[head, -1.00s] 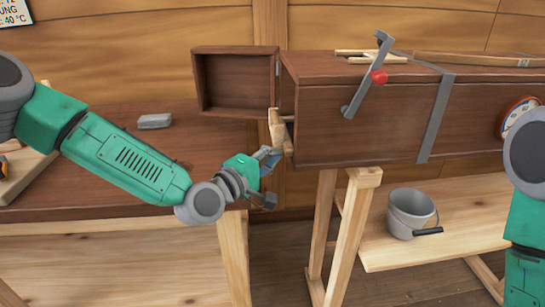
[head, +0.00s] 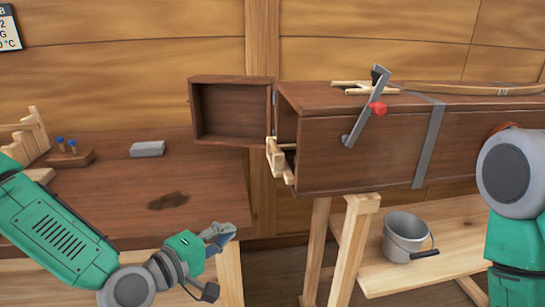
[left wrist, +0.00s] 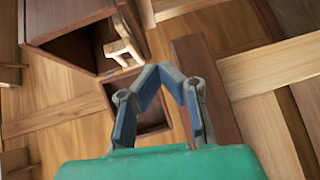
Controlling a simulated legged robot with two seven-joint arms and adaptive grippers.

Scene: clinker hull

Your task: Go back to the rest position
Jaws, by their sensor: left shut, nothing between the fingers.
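My left gripper (head: 220,236) is over the front right part of the dark workbench (head: 105,195), in front of the box and clear of it. Its blue-grey fingers also show in the left wrist view (left wrist: 160,75), closed together at the tips with nothing between them. The long brown wooden box (head: 350,135) has its end door (head: 232,82) swung open to the left. A pale wooden piece (head: 279,160) sticks out of its open end, apart from my gripper. My right arm shows at the right edge, but its gripper is out of view.
A grey block (head: 147,149), a small stand with blue pegs (head: 70,158) and a dark stain (head: 168,201) are on the workbench. A red-knobbed lever (head: 366,105) is on the box front. A grey bucket (head: 405,236) stands on the low shelf at right.

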